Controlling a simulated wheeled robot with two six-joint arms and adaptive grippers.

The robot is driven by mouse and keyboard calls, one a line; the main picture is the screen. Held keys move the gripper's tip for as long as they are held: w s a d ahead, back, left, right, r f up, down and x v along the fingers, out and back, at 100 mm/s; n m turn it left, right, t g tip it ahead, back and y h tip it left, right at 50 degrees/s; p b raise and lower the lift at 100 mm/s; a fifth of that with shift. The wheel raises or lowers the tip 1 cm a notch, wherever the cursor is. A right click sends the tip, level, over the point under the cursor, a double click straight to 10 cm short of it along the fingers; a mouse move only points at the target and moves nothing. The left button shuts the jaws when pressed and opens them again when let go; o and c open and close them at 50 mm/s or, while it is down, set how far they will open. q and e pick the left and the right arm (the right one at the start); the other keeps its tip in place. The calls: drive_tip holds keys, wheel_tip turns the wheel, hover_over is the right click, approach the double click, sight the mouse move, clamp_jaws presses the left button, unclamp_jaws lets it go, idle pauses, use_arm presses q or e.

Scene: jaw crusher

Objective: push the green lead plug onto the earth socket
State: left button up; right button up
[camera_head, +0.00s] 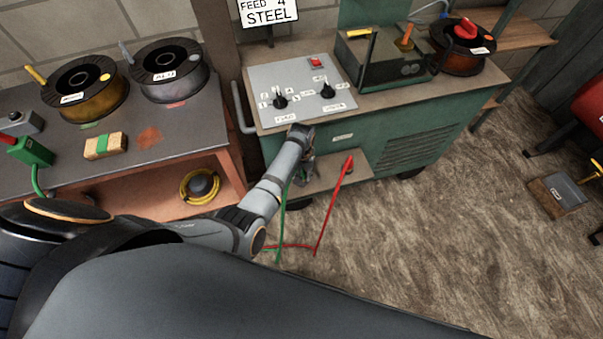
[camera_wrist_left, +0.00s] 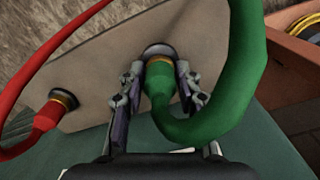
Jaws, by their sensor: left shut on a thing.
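In the left wrist view the green lead plug (camera_wrist_left: 160,82) stands between the fingers of my left gripper (camera_wrist_left: 158,88), which is shut on it. The plug's front end with a brass ring meets the dark round earth socket (camera_wrist_left: 158,50) on the panel. I cannot tell how deep it sits. Its green lead loops round to the right. In the head view my left gripper (camera_head: 304,170) is at the front of the green machine, mostly hidden by my arm, and the green lead (camera_head: 281,222) hangs below. My right gripper is not in view.
A red plug (camera_wrist_left: 46,118) sits at another socket to the left in the wrist view; its red lead (camera_head: 333,205) hangs beside my arm. The machine's control panel (camera_head: 300,88) is above. A bench (camera_head: 185,130) with wire spools stands left. Floor to the right is mostly clear.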

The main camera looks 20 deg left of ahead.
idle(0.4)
use_arm(q)
drive_tip(key=shift+p, duration=0.35)
idle(0.4)
idle(0.4)
drive_tip(key=shift+f, duration=0.6)
drive_tip(key=o, duration=1.2)
drive_tip(key=shift+c, duration=0.2)
